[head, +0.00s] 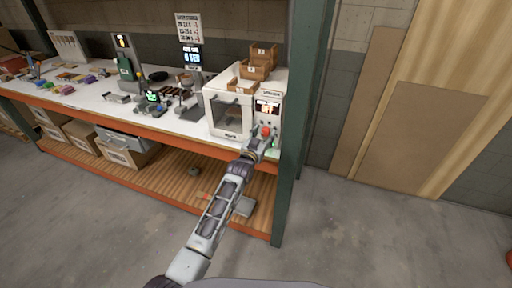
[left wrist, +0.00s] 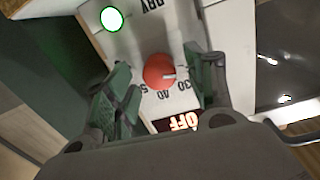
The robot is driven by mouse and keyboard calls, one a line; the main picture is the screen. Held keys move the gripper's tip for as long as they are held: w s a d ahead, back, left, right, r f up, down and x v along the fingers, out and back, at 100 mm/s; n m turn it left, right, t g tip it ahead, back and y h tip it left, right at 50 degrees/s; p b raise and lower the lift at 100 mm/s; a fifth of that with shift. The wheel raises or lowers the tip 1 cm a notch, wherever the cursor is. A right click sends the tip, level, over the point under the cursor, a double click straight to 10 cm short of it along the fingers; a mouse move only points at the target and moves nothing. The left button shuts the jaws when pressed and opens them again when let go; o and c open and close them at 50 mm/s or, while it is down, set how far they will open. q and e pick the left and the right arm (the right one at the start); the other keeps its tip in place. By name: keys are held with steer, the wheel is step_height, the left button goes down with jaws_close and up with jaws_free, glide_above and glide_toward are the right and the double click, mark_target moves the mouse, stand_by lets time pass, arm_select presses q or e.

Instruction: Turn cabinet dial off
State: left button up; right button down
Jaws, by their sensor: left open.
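The white cabinet (head: 229,111) stands at the right end of the bench. Its red round dial (head: 265,131) is on the right front panel, below a small lit display (head: 267,107). In the left wrist view the dial (left wrist: 158,72) shows a pale pointer mark, with printed numbers around it. The display (left wrist: 176,122) appears inverted there and reads OFF. My left gripper (head: 261,142) is at the panel. In the left wrist view its open fingers (left wrist: 157,62) stand on either side of the dial, with visible gaps. My right gripper is not in view.
A green-lit round light (left wrist: 112,19) is on the panel near the dial. Brown bins (head: 257,68) sit on top of the cabinet. A dark green rack post (head: 299,130) stands close to its right. The concrete floor (head: 380,240) in front is clear.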

arm_select(q)
steer(key=v, duration=1.1)
steer(key=shift+s, duration=0.3)
steer(key=shift+a, duration=0.1)
stand_by(0.7)
